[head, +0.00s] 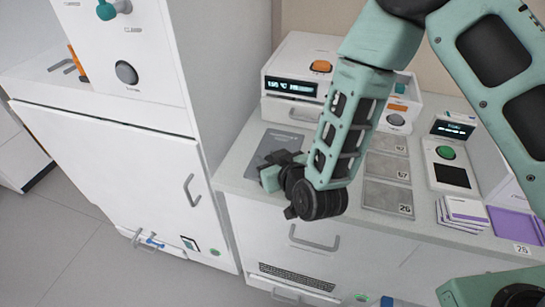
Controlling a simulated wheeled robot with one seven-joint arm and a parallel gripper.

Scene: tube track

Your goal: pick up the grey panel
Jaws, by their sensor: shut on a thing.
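A dark grey panel (274,146) lies at the left part of the white counter, in front of a white device with a lit display. My gripper (271,176) is at the panel's front edge, near the counter's front left corner. It is shut on the grey panel. The wrist and fingers hide the panel's front right part, and the fingertips are hard to make out. I cannot tell whether the panel is lifted off the counter.
Lighter grey numbered plates (387,168) lie right of my forearm. The white device (292,83) stands behind the panel, and a tall white cabinet (150,130) stands left. A stack of white cards (463,212) and a purple tray (515,222) are at right.

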